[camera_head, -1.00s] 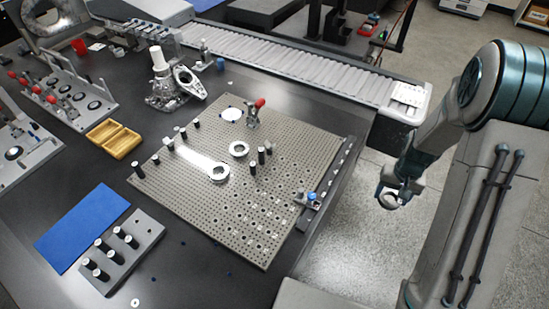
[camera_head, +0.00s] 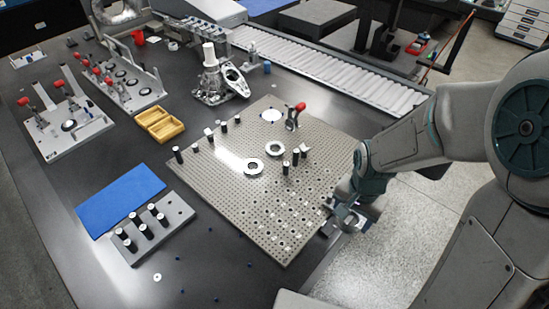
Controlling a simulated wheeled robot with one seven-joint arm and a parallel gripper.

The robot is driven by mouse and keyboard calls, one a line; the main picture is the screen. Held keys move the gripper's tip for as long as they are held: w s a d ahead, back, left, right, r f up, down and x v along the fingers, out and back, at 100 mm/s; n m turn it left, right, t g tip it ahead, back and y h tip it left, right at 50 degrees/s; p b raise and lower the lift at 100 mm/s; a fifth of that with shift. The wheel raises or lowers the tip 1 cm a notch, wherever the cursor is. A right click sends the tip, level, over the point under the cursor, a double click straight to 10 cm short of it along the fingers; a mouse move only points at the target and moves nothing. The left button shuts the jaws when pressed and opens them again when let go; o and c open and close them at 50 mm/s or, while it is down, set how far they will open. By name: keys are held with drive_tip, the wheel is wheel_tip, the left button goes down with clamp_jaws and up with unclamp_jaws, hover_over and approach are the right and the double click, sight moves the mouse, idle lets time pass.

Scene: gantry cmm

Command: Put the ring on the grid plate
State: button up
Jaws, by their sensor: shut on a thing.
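The grid plate (camera_head: 222,188) is a grey, perforated square plate lying on the dark table in the middle of the view. My gripper (camera_head: 349,214) is at the plate's right corner, shut on a metallic ring (camera_head: 352,223). The ring looks to be beyond the table edge, over the floor side; its height above the table is hard to judge. The fingers partly hide the ring. Two other silvery rings, one nearer (camera_head: 253,167) and one farther (camera_head: 275,149), lie on the plate.
Short black posts (camera_head: 286,168) and a red-handled clamp (camera_head: 294,116) stand on the plate. The plate's front part is free of tall items. A grey block with several pegs (camera_head: 150,232), a blue mat (camera_head: 120,200) and a yellow wooden box (camera_head: 160,124) lie to the left.

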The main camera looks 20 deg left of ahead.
drive_tip(key=s, duration=0.1)
hover_over(300, 229)
wheel_tip(300, 229, down, 6)
drive_tip(key=shift+f, duration=0.2)
drive_tip(key=shift+w+f, duration=0.1)
drive_tip(key=shift+f, duration=1.95)
drive_tip(key=shift+f, duration=0.2)
drive_tip(key=o, duration=1.3)
drive_tip(key=shift+c, duration=0.2)
drive_tip(key=shift+r, duration=0.15)
